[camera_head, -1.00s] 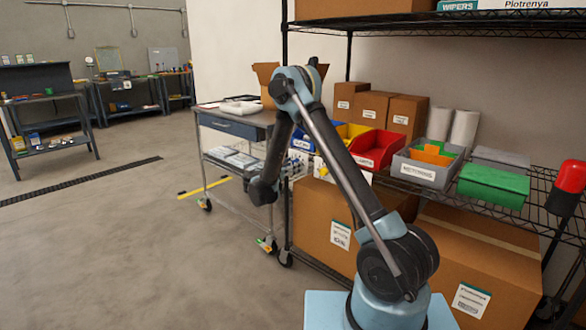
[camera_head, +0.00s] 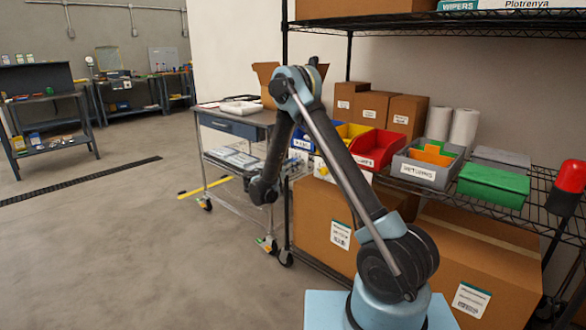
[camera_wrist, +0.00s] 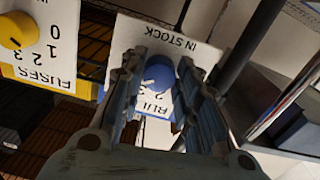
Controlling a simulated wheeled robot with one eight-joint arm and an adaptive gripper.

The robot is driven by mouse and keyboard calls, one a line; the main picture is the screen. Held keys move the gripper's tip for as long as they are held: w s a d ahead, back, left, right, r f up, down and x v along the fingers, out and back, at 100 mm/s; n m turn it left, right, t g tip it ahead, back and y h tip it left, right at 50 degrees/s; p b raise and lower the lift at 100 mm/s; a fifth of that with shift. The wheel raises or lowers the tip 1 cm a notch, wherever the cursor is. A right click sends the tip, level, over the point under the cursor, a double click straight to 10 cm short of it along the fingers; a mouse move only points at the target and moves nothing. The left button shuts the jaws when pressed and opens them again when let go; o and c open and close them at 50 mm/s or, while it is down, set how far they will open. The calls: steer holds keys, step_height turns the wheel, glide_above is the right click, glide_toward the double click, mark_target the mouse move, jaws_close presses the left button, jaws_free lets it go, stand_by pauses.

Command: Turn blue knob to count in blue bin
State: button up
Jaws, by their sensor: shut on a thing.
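The blue knob (camera_wrist: 158,74) is round and sits on a white label plate (camera_wrist: 150,34) with upside-down print, "IN STOCK" and a partly covered name with digits. My gripper (camera_wrist: 157,80) has one finger on each side of the knob and is shut on it. The fingers cover parts of the plate, so the full dial and the knob's pointer cannot be read. In the head view, the blue bin (camera_head: 302,143) shows small at the left end of the shelf row, partly hidden by my arm. The gripper there is too small and covered to make out.
A yellow knob (camera_wrist: 17,30) on a FUSES plate (camera_wrist: 42,73) is close to the left of my gripper. A dark post (camera_wrist: 247,45) stands to the right. In the head view, a red bin (camera_head: 376,149) and grey bin (camera_head: 425,168) share the wire shelf. A cart (camera_head: 232,125) stands behind.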

steer(key=n, duration=1.4)
steer(key=shift+r+n, duration=0.1)
steer(key=shift+n, duration=0.2)
stand_by(0.5)
steer(key=o, duration=1.1)
steer(key=shift+c, duration=0.2)
steer(key=shift+s, duration=0.15)
steer(key=v, duration=1.1)
steer(key=shift+s+a, duration=0.25)
